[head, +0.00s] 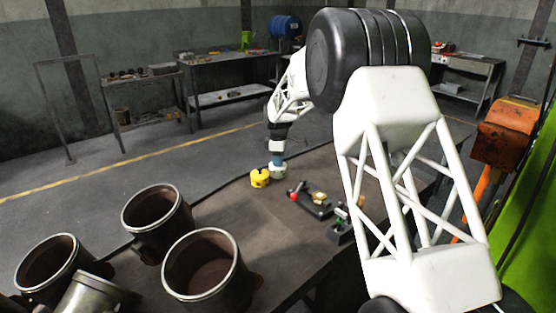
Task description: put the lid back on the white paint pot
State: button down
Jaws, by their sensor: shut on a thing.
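The white paint pot (279,171) stands on the brown table, close to its far edge. My gripper (277,159) points down right over the pot, small and far off in the head view. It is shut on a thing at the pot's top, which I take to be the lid. The lid's outline is too small to make out against the white pot and the fingers. I cannot tell whether the lid is seated on the rim or held just above it.
A yellow pot (260,178) stands just left of the white one. A dark tray (318,210) with a red ball and small parts lies nearer, with a small dark block (340,233) beside it. Large open metal pipes (207,264) stand at front left. The table's middle is clear.

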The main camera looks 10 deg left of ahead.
dwell(0.9)
jog(key=shift+c, duration=2)
grip_release()
jog(key=shift+r, duration=0.1)
jog(key=shift+r, duration=3.35)
jog(key=shift+c, duration=0.3)
grip_shut()
